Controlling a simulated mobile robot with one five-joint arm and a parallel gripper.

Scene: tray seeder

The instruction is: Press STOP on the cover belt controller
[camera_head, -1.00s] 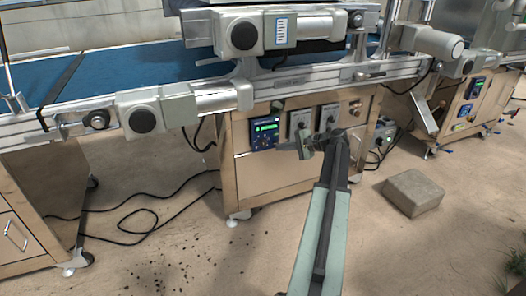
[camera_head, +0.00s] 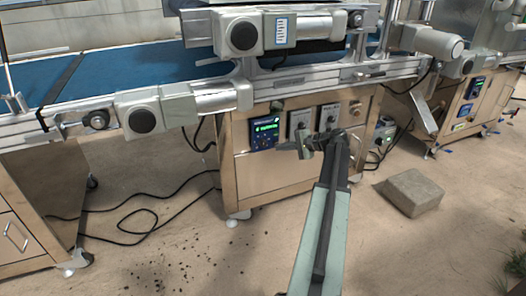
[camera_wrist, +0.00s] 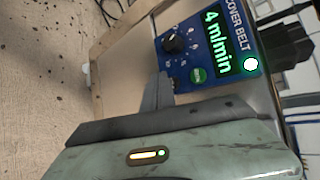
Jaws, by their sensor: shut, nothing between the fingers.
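The cover belt controller (camera_head: 265,134) is a dark blue panel on the front of the metal cabinet. In the wrist view the controller (camera_wrist: 206,50) looks turned on its side. Its lit green display (camera_wrist: 220,42) reads "4 m/min". It has a black knob (camera_wrist: 173,43), a green round button (camera_wrist: 198,75) and a bright lamp (camera_wrist: 250,64). No STOP button can be made out; my gripper covers the panel's lower edge. My gripper (camera_head: 280,147) is shut and empty, its tip by the controller's lower right. The tip (camera_wrist: 160,80) overlaps the panel edge near the green button; contact cannot be told.
Two grey control boxes with dials (camera_head: 300,122) sit right of the controller. The conveyor with a blue belt (camera_head: 130,67) and motors (camera_head: 145,117) overhangs the cabinet. A stone block (camera_head: 412,192) and black cables (camera_head: 150,212) lie on the floor.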

